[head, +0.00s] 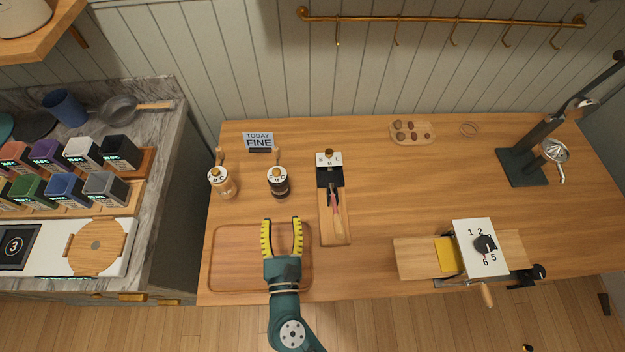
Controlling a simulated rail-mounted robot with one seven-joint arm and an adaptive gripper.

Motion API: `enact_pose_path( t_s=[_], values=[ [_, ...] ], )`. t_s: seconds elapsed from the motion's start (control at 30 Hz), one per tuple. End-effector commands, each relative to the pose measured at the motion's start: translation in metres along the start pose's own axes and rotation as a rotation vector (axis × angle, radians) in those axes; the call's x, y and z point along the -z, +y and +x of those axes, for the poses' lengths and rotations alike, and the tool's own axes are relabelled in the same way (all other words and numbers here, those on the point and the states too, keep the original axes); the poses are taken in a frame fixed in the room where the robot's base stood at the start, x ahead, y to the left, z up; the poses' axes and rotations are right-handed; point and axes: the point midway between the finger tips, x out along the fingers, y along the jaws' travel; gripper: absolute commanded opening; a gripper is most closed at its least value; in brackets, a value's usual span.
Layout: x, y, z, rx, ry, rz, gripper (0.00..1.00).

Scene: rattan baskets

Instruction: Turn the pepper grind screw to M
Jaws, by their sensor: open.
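A dark mill (279,188) stands upright on the wooden table, with a white lettered disc, a small top knob and a crank handle. A similar light wooden mill (225,187) stands to its left. I take the dark one as the pepper mill, but no name is readable. The disc letters are too small to tell which one the screw points to. My gripper (282,224) has yellow-edged fingers spread apart and empty. It appears over the wooden tray (225,276), with its tips just below the dark mill in the picture, apart from it.
A slicer-like device (330,178) marked S, M, L stands right of the dark mill. A small sign (259,140) stands behind the mills. A numbered dial device (478,245) is at front right and a dark press (525,168) at far right. The table's middle right is clear.

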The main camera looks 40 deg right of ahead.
Motion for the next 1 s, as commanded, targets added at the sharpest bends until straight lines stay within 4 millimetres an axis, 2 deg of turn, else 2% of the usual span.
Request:
enact_pose_path(
  t_s=[0.03, 0.07, 0.17, 0.27, 0.8, 1.0],
  values=[
    [0.021, -0.001, -0.004, -0.004, 0.004, -0.004, 0.51],
    [0.025, -0.002, -0.006, -0.005, 0.008, -0.007, 0.51],
    [0.024, -0.001, -0.003, -0.006, 0.006, -0.008, 0.51],
    [0.02, -0.001, 0.008, -0.004, 0.004, -0.008, 0.51],
    [0.022, -0.001, 0.132, -0.005, 0.003, -0.01, 0.51],
    [0.022, 0.0, 0.156, -0.006, 0.005, -0.01, 0.51]
  ],
)
